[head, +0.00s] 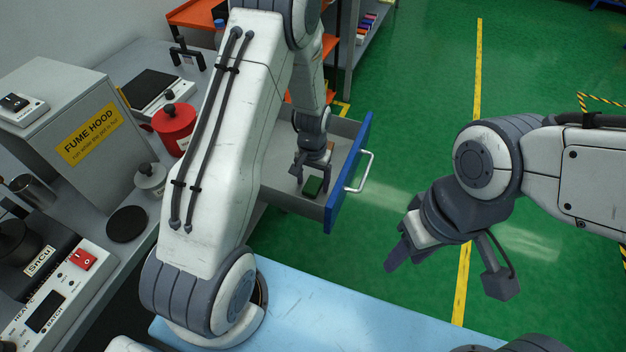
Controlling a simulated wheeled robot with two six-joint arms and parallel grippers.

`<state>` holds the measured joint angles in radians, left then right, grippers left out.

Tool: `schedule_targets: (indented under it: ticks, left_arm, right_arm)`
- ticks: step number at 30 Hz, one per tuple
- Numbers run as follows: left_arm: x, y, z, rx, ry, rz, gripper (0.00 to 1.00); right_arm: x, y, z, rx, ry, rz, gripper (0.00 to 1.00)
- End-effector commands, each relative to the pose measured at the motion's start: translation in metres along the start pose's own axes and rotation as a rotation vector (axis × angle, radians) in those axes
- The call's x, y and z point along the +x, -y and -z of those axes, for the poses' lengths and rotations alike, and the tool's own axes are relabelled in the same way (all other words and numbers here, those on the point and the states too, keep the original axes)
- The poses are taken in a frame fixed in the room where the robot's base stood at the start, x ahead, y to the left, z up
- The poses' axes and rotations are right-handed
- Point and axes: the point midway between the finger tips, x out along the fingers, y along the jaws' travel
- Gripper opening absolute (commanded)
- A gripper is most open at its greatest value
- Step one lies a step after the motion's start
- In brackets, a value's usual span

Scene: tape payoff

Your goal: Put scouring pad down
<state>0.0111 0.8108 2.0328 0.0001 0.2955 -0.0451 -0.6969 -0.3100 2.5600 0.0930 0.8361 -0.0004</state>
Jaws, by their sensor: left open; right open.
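The green scouring pad (314,186) with dark edges lies inside an open drawer (281,199) that has a blue front and a pale handle. My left gripper (312,177) reaches down into the drawer, open, with its fingertips right at the pad. The gripper partly covers the pad, and I cannot tell whether a fingertip touches it. My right gripper (397,252) is open and empty over the green floor, well to the right of the drawer.
A grey bench at the left holds a fume hood (70,137), a red lidded container (174,127), a dark round disc (127,224) and a heater box (54,299). A pale blue surface (330,312) lies in front, mostly bare. Orange shelving (190,14) stands behind.

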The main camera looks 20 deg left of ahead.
Motion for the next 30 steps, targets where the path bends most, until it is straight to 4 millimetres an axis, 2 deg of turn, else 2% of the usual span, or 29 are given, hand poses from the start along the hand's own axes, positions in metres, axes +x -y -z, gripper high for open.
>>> schedule_targets:
  ticks: [5,15,18,23,26,29,30]
  left_arm:
    - [-0.015,0.0,0.001,0.0,-0.002,0.0,0.81]
    - [-0.087,0.0,0.001,0.0,-0.004,0.0,0.81]
    - [-0.103,0.0,0.001,0.0,-0.004,0.0,0.81]
    - [-0.119,0.0,0.0,0.001,0.0,0.0,0.81]
    - [-0.132,-0.012,-0.005,0.025,-0.005,-0.002,0.81]
    - [-0.156,-0.044,-0.023,0.097,-0.014,-0.009,0.81]
    - [-0.169,-0.061,-0.037,0.138,-0.018,-0.014,0.81]
  right_arm:
    - [-0.002,0.0,0.0,0.0,0.0,0.0,0.43]
    - [-0.004,0.0,0.0,0.0,0.0,0.0,0.43]
    - [-0.005,0.0,0.0,0.0,0.0,0.0,0.43]
    - [-0.005,0.0,0.0,0.0,0.0,0.0,0.43]
    - [-0.006,0.0,0.0,0.0,0.0,0.0,0.43]
    - [-0.006,0.0,0.0,0.0,0.0,0.0,0.43]
    - [-0.006,0.0,0.0,0.0,0.0,0.0,0.43]
